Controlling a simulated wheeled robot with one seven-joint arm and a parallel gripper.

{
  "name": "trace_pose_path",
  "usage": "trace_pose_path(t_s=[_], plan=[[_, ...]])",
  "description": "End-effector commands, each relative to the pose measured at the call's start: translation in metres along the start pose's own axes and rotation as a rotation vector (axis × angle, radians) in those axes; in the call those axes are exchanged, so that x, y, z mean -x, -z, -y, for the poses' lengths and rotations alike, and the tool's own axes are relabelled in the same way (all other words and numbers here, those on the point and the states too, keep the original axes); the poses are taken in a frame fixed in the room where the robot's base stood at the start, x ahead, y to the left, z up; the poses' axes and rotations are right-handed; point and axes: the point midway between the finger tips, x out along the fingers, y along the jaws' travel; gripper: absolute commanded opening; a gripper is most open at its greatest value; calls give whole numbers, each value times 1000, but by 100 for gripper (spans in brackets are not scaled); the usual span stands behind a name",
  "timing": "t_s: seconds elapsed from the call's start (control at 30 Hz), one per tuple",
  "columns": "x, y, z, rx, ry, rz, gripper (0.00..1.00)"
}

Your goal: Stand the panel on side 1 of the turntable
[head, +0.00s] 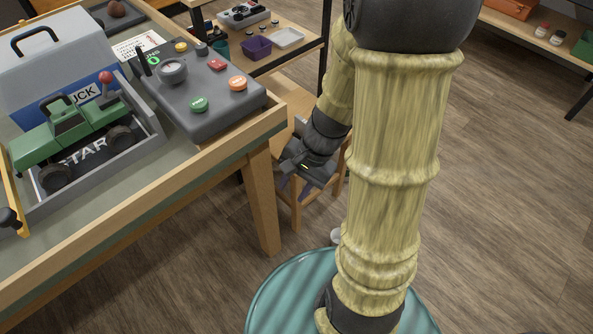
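I cannot make out a turntable or a side marked 1 in the head view, and no loose panel can be told for sure. A blue panel-like face with white letters ending "UCK" (84,92) stands behind a green crawler (75,135) on the table at left. The crawler sits in a grey tray (150,133) whose floor shows the letters "STAR". My gripper (298,186) hangs low, right of the table's corner leg and in front of a wooden chair. It points down; its fingers are small and dark, and I cannot tell whether they are open or hold anything.
A grey console (205,90) with coloured buttons lies on the table (200,160). A wooden chair (296,205) stands by the table leg. A shelf (285,57) with a purple bin (257,47) is behind.

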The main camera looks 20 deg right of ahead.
Motion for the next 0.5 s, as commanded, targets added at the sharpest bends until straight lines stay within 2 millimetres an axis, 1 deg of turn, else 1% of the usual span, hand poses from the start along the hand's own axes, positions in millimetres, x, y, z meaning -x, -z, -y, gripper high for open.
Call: trace_pose_path(t_s=[0.03, 0.13, 0.2, 0.3, 0.4, 0.5], plan=[[5, -4, -1, 120, -43, -49, 36], [15, -6, -4, 352, -125, -146, 36], [24, -6, -3, 514, -172, -216, 36], [34, -7, 3, 713, -221, -301, 36], [41, -8, 8, 837, -247, -354, 36], [44, -8, 10, 884, -258, -373, 36]])
